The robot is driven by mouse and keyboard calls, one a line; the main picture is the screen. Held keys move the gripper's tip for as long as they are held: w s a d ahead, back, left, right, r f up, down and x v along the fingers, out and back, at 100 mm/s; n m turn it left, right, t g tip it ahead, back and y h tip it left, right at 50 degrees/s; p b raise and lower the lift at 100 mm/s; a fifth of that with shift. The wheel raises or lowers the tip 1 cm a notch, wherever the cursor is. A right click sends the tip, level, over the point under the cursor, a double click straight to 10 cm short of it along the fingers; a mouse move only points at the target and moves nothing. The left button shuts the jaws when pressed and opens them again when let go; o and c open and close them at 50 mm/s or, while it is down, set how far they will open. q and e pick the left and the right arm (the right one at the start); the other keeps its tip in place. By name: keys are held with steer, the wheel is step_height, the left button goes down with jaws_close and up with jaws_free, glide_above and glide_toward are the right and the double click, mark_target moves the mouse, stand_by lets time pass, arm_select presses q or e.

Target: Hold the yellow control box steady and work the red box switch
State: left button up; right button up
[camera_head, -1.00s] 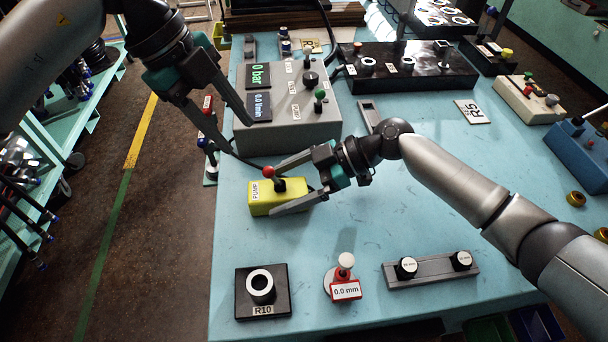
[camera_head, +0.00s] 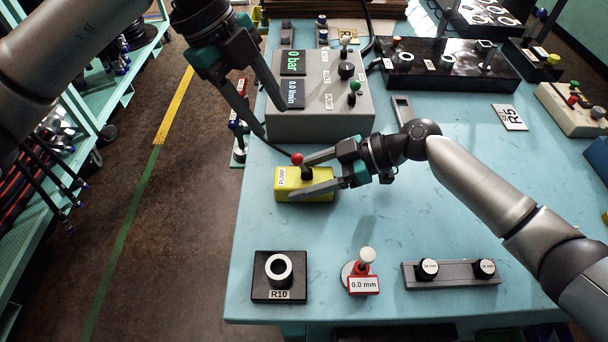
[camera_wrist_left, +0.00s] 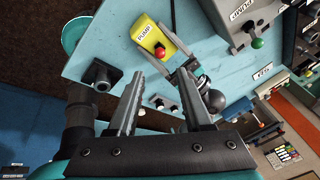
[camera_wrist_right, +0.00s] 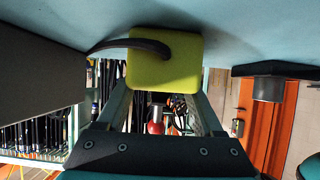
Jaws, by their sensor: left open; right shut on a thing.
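The yellow control box (camera_head: 318,194), labelled PUMP, lies on the blue table. Its red-knobbed switch (camera_head: 297,159) stands up from the top. My right gripper (camera_head: 302,178) is shut on the box, one finger along each side. The right wrist view shows the box (camera_wrist_right: 165,62) between the fingers, with a dark cable running into it. My left gripper (camera_head: 272,121) is open and empty, up and left of the box, apart from the switch. In the left wrist view the box (camera_wrist_left: 173,40) and red knob (camera_wrist_left: 160,52) lie beyond the open fingers (camera_wrist_left: 161,78).
A grey console (camera_head: 330,125) with displays and knobs stands just behind the yellow box.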

steer(key=c, duration=0.5)
arm_select(q)
steer(key=shift+s, duration=0.1)
steer(key=shift+c, duration=1.2)
steer(key=shift+s+d+f, duration=0.2)
steer(key=shift+d+f, duration=0.05)
steer(key=shift+f, duration=0.05)
steer(key=shift+c, duration=0.8)
steer(key=s+d+f+g+h, duration=0.1)
steer(key=h, duration=0.1)
steer(key=s+d+f+g+h, duration=0.1)
steer(key=s+h, duration=0.1)
steer(key=s+d+f+g+h, duration=0.1)
steer(key=s+h, duration=0.1)
steer(key=shift+s+d+f+g, duration=0.1)
steer(key=shift+d+f+g, duration=0.1)
steer(key=shift+d+g, duration=0.15)
jaws_close()
steer(key=s+a+f+n+t+h, duration=0.2)
steer(key=a+f+n+t, duration=0.2)
steer(key=a+n+t, duration=0.3)
steer(key=s+a+f+n+t+h, duration=0.2)
steer(key=a+f+n+t+h, duration=0.1)
steer(key=a+f+n+t, duration=0.2)
steer(key=a+n+t, duration=0.2)
steer(key=a+n, duration=0.1)
steer(key=shift+f+n+h, duration=0.2)
steer(key=shift+n+h, duration=0.1)
steer(key=shift+n, duration=0.1)
